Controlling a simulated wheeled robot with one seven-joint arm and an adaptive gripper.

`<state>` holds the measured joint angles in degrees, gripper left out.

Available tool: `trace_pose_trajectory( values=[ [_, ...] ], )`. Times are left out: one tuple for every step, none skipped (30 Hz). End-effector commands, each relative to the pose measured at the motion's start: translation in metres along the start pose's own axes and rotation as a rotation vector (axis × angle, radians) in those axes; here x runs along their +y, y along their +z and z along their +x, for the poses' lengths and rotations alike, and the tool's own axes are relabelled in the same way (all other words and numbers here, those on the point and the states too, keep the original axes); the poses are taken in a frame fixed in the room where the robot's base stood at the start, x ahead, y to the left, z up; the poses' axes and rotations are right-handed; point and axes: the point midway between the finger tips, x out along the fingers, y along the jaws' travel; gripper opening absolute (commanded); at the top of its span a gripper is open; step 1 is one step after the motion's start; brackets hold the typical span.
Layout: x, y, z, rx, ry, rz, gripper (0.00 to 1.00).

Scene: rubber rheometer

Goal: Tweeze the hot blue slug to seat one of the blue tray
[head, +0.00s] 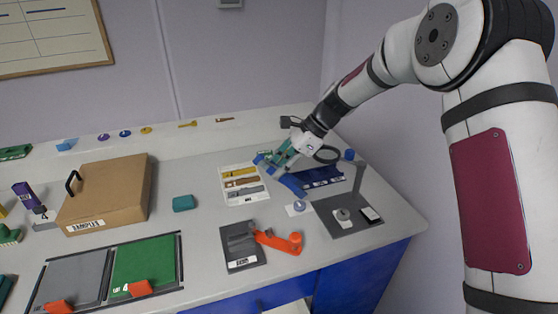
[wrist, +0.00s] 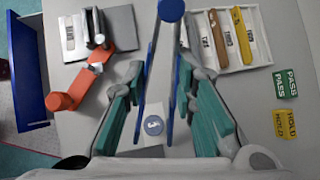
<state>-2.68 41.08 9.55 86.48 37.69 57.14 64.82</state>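My gripper (wrist: 162,92) has teal fingers closed around the two long blue arms of the tweezers (wrist: 150,75). The arms meet near a round blue end at the top of the wrist view and spread lower down, with a gap between them. In the head view the gripper (head: 285,160) and tweezers (head: 293,186) are over the bench, beside the blue tray (head: 322,178), which the gripper partly hides.
A white tray of dumbbell strips (head: 241,184) lies left of my gripper. A grey die plate (head: 242,246) and orange handle (head: 283,242) lie in front. A grey stand (head: 345,213) is at right, a small blue cylinder (head: 349,155) behind it. A samples box (head: 106,194) is further left.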

Motion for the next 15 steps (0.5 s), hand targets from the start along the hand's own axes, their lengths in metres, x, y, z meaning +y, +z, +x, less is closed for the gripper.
trace_pose_trajectory(
  values=[
    [0.0, -0.003, 0.004, -0.001, 0.001, 0.001, 0.22],
    [0.001, -0.005, 0.007, -0.001, 0.002, 0.001, 0.22],
    [0.001, -0.007, 0.01, -0.001, 0.002, 0.001, 0.22],
    [0.001, -0.009, 0.012, -0.001, 0.002, 0.001, 0.22],
    [0.001, -0.01, 0.014, -0.001, 0.002, 0.001, 0.22],
    [0.001, -0.013, 0.017, -0.001, 0.001, 0.001, 0.22],
    [0.001, -0.014, 0.019, -0.001, 0.001, 0.001, 0.22],
    [0.002, -0.015, 0.021, -0.001, 0.001, 0.001, 0.22],
    [0.002, -0.018, 0.024, -0.002, 0.001, 0.001, 0.22],
    [0.002, -0.019, 0.026, -0.002, 0.001, 0.001, 0.22],
    [0.002, -0.021, 0.028, -0.002, 0.001, 0.0, 0.22],
    [0.002, -0.023, 0.031, -0.002, 0.001, 0.001, 0.22],
    [0.002, -0.025, 0.033, -0.002, 0.001, 0.001, 0.22],
    [0.002, -0.026, 0.035, -0.002, 0.001, 0.001, 0.22],
    [0.003, -0.028, 0.038, -0.002, 0.001, 0.002, 0.22]
  ],
)
